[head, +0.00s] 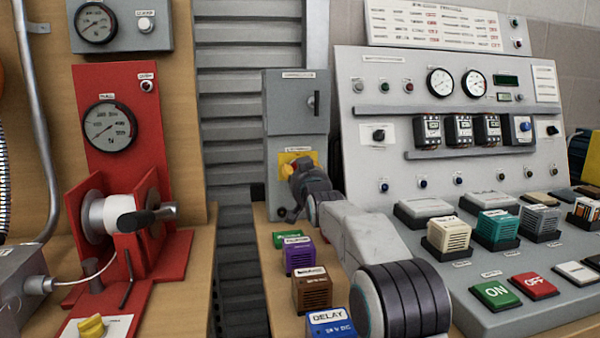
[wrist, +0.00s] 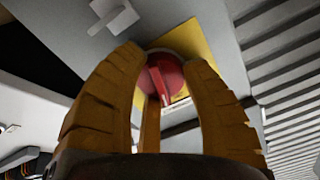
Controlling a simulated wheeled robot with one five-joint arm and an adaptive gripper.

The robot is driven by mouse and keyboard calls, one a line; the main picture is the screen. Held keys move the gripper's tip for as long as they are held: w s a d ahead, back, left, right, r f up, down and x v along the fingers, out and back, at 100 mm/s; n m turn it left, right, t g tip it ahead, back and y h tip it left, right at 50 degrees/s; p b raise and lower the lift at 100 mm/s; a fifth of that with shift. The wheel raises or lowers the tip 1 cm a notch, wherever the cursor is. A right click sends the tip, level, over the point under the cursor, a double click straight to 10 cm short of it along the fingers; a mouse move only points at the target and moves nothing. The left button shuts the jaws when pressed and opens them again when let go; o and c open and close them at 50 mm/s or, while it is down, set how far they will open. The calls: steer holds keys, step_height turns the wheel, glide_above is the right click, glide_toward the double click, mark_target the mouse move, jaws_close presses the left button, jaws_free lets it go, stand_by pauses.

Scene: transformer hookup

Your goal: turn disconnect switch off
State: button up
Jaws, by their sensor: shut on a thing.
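The disconnect switch is a red rotary knob (wrist: 171,76) on a yellow plate (wrist: 222,62). The yellow plate also shows in the head view (head: 307,157), low on a grey cabinet (head: 296,102). My gripper (wrist: 166,68) has its orange-brown fingers around the red knob and is shut on it. The lower part of the knob is behind the fingers in the wrist view.
A sloped control panel (head: 372,140) with gauges and buttons stands close to the right of my arm. Several coloured blocks, including a brown one (head: 312,290), stand on the wooden bench below my arm. A red winch stand (head: 118,125) is at the left.

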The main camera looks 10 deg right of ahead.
steer(key=shift+a+f+n, duration=0.1)
steer(key=shift+f+n, duration=0.1)
steer(key=shift+n, duration=1.3)
steer(key=shift+f+n, duration=0.2)
steer(key=shift+n, duration=0.1)
steer(key=o, duration=1.2)
steer(key=shift+r, duration=0.15)
steer(key=shift+r, duration=0.1)
